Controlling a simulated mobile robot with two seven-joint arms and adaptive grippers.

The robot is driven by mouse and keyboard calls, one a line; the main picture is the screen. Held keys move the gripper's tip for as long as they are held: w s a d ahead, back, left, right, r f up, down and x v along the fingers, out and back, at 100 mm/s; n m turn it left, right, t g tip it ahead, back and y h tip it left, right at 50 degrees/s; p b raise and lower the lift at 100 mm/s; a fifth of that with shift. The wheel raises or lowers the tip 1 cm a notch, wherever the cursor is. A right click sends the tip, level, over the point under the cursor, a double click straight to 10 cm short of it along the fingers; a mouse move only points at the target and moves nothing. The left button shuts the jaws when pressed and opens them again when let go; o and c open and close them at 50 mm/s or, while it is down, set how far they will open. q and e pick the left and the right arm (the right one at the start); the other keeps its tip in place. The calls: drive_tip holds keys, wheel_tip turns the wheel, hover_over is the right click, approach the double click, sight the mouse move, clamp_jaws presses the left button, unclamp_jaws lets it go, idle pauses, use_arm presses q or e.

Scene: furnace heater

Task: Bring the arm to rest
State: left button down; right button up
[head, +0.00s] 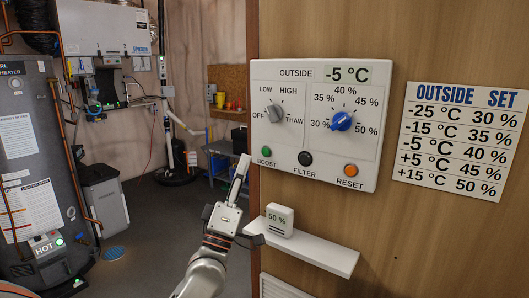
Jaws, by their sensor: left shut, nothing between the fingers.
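My left gripper (242,162) is shut and empty. Its fingers point up, just left of the lower left corner of the white control panel (315,82). In the picture it stands clear of the panel's buttons and knobs. My left arm comes up from the bottom of the view. The panel has a grey knob (275,114), a blue knob (342,121), and green (266,152), black (305,158) and orange (351,170) buttons. My right gripper is not in view.
A white shelf (325,255) juts from the wooden wall below the panel, right of my gripper, and bears a small meter (280,219) reading 50 %. A settings chart (459,140) hangs at right. A grey heater tank (28,160) stands at left. Open floor lies between.

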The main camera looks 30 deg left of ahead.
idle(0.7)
use_arm(q)
drive_tip(key=d+f+m+g+h, duration=0.5)
drive_tip(key=d+f+m+h, duration=0.3)
drive_tip(key=d+f+m, duration=0.25)
drive_tip(key=s+d+f+m+g, duration=0.1)
drive_tip(key=s+f+m+g, duration=0.15)
drive_tip(key=f, duration=0.55)
drive_tip(key=s+d+f+m+g, duration=0.2)
drive_tip(key=f+m+g, duration=0.15)
drive_tip(key=f, duration=0.45)
drive_tip(key=s+a+f+m+g+y, duration=0.3)
drive_tip(key=s+a+f+g+y, duration=0.15)
drive_tip(key=s+f, duration=0.45)
drive_tip(key=s+a+f+m+g+y, duration=0.1)
drive_tip(key=s+a+f+g+y, duration=0.1)
drive_tip(key=s+a+f+y, duration=0.3)
drive_tip(key=s+a+f+m+g, duration=0.1)
drive_tip(key=s+a+f+g, duration=0.15)
drive_tip(key=s, duration=0.35)
drive_tip(key=w+d+f+n+t+h, duration=0.1)
drive_tip(key=d+f+n+t+h, duration=0.2)
drive_tip(key=d+f+h, duration=0.4)
drive_tip(key=d+f+t, duration=0.1)
drive_tip(key=d+f, duration=0.4)
drive_tip(key=d, duration=0.3)
drive_tip(key=shift+w+d+f, duration=0.3)
drive_tip(key=shift+d+f, duration=0.05)
drive_tip(key=shift+f, duration=0.05)
